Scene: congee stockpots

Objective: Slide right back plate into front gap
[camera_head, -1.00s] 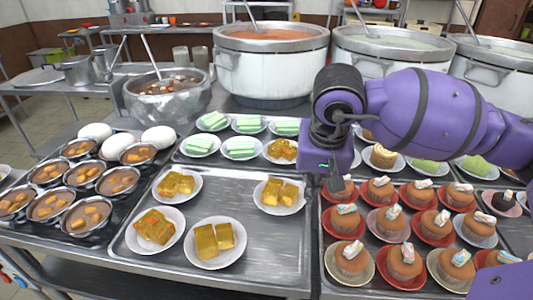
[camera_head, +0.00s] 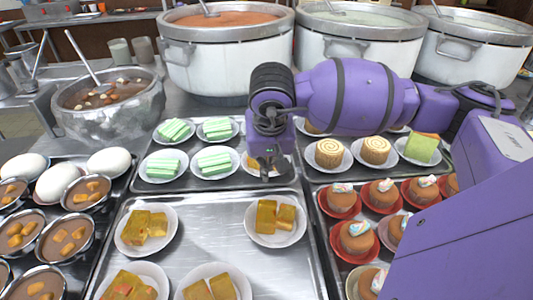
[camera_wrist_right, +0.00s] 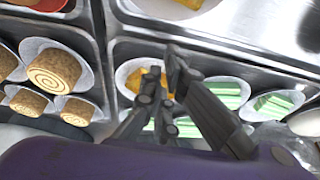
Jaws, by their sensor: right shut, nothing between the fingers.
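The right back plate (camera_head: 277,237) is white and carries yellow-brown cake pieces. It sits at the back right of the near left metal tray (camera_head: 205,215); its edge shows at the top of the wrist view (camera_wrist_right: 165,14). Bare tray (camera_head: 285,275) lies in front of it. My right gripper (camera_head: 268,167) is shut and empty, pointing down just behind that plate, over the front of the back tray. In the wrist view its fingertips (camera_wrist_right: 170,75) are beside a plate with orange cake (camera_wrist_right: 132,78). I cannot tell if it touches anything. My left gripper is not in view.
Other cake plates stand in the same tray, at back left (camera_head: 146,245) and along the front. Cupcakes (camera_head: 357,238) and rolls (camera_head: 329,152) are on the right. A large stockpot (camera_head: 225,70) stands behind.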

